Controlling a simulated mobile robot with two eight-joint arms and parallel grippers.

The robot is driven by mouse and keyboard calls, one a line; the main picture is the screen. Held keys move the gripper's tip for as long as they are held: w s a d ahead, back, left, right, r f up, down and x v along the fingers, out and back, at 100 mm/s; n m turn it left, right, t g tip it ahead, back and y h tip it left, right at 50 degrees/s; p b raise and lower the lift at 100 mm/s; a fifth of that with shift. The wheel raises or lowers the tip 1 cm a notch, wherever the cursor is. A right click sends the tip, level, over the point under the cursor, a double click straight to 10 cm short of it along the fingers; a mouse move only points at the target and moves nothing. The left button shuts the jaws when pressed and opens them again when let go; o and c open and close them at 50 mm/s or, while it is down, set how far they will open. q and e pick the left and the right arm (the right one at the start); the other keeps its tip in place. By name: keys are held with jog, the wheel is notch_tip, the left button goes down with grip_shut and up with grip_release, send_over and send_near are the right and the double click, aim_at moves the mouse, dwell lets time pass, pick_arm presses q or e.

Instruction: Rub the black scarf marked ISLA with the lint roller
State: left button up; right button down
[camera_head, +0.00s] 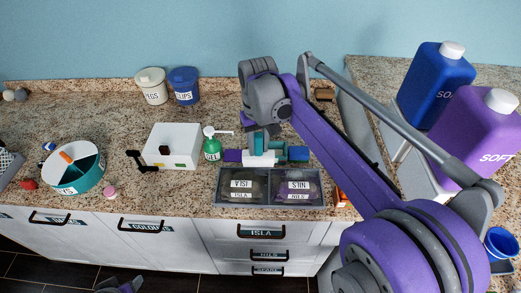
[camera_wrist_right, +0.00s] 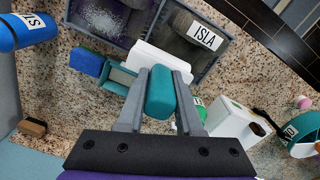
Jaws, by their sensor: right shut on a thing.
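My right gripper (camera_head: 262,146) is shut on the teal handle (camera_wrist_right: 160,92) of the lint roller, whose white roller head (camera_head: 258,161) is at the back rim of the grey two-part tray (camera_head: 268,203). The white head also shows in the right wrist view (camera_wrist_right: 157,63). I cannot tell whether it touches the rim. The dark scarf marked ISLA (camera_head: 240,189) lies in the tray's left compartment; in the right wrist view the ISLA scarf (camera_wrist_right: 186,47) is on the right. The NILS scarf (camera_head: 297,188), with pale specks, fills the other compartment. My left gripper is not clearly visible.
A green bottle (camera_head: 211,148) and a white box (camera_head: 174,147) stand left of the roller. A teal box (camera_wrist_right: 118,78) and blue block (camera_wrist_right: 88,62) are close beside it. Two large SOFT jugs (camera_head: 437,82) stand at right. A teal round bin (camera_head: 72,170) is far left.

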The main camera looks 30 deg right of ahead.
aim_at(259, 135)
notch_tip(259, 135, up, 2)
jog(key=shift+d+p, duration=0.15)
jog(key=shift+p, duration=0.2)
jog(key=shift+r+p, duration=0.3)
jog(key=shift+r, duration=0.4)
pick_arm(q)
jog(key=shift+w+d+r, duration=0.1)
jog(key=shift+r, duration=0.5)
jog(key=shift+w+d+r, duration=0.1)
jog(key=shift+r, duration=0.5)
jog(key=shift+s, duration=0.1)
pick_arm(e)
jog(key=shift+s, duration=0.1)
